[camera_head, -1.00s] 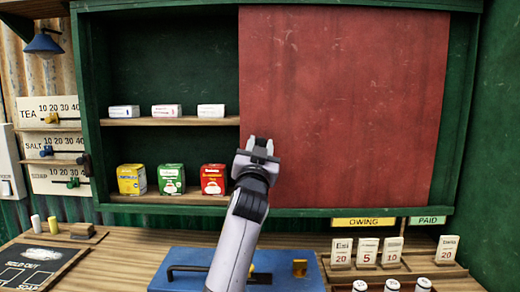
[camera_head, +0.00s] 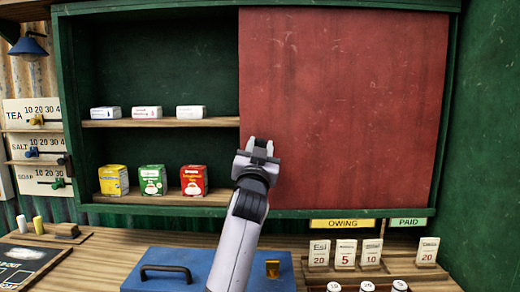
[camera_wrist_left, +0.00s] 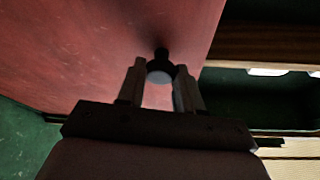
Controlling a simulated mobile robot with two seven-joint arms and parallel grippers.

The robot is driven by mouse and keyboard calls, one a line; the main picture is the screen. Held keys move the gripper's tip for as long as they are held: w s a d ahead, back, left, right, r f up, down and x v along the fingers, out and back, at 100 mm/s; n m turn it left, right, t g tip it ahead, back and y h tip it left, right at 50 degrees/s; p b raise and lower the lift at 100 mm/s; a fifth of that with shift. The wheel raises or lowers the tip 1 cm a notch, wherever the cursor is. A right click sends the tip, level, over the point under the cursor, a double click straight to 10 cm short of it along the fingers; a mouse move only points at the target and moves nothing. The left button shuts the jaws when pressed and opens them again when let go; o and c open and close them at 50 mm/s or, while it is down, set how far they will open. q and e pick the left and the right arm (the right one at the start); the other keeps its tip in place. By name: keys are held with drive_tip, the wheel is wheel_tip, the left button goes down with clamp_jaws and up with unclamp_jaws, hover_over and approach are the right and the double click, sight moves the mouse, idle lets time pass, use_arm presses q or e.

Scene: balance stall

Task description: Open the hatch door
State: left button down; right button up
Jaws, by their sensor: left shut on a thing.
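The hatch door is a flat red panel (camera_head: 345,90) covering the right part of a green cabinet; the left part of the cabinet is uncovered. My left gripper (camera_head: 260,148) is at the door's lower left edge. In the left wrist view, the left gripper (camera_wrist_left: 160,82) has its two fingers on either side of a dark round knob (camera_wrist_left: 160,66) on the red door, and it is shut on it. In the head view the knob is hidden behind the gripper. My right gripper is in neither view.
Uncovered shelves hold white boxes (camera_head: 147,113) and yellow, green and red packets (camera_head: 194,181). A blue box (camera_head: 215,263) with a black handle stands on the counter below. Number cards (camera_head: 345,254) stand at right. A narrow strip of cabinet remains right of the door.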

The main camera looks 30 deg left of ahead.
use_arm(q)
drive_tip(key=shift+s+r, duration=0.1)
drive_tip(key=shift+r, duration=0.2)
drive_tip(key=c, duration=1)
unclamp_jaws()
drive_tip(key=shift+c, duration=0.2)
drive_tip(key=o, duration=0.3)
drive_tip(key=shift+f, duration=0.15)
drive_tip(key=shift+f, duration=0.15)
drive_tip(key=shift+s+d+f, duration=0.1)
drive_tip(key=shift+s+f, duration=0.05)
drive_tip(key=shift+s, duration=0.1)
drive_tip(key=b+v, duration=0.1)
drive_tip(key=v, duration=0.5)
drive_tip(key=shift+s, duration=0.2)
